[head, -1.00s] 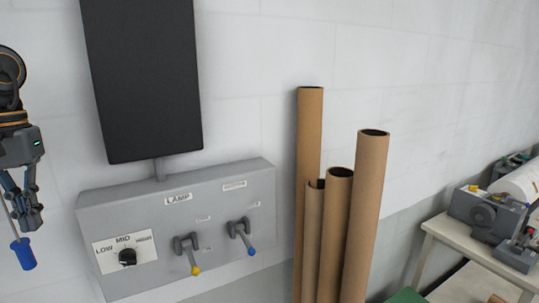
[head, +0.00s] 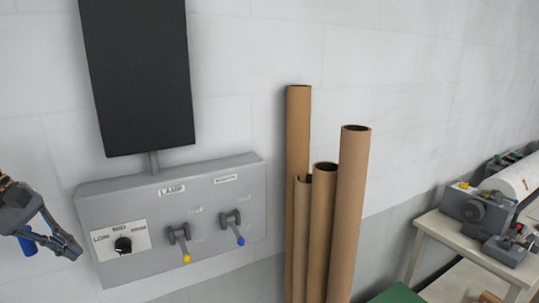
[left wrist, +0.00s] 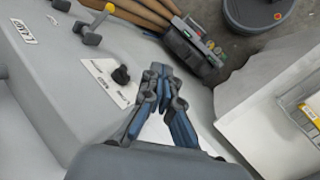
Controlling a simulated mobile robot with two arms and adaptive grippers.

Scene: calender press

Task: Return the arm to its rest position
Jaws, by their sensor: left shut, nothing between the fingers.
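My left gripper (head: 76,250) is at the left edge of the head view, left of the grey control panel (head: 215,215). Its fingers are shut with nothing between them and point right. In the left wrist view the two fingertips (left wrist: 160,72) come together beside the panel's black knob (left wrist: 121,74), apart from it. The knob (head: 123,245) also shows in the head view, on a white plate with LOW and MID-type labels. My right gripper is not in view.
The panel carries a yellow-tipped lever (head: 180,240) and a blue-tipped lever (head: 233,225) under a black screen (head: 140,80). Cardboard tubes (head: 350,210) stand right of the panel. A machine (head: 470,210) sits on a table.

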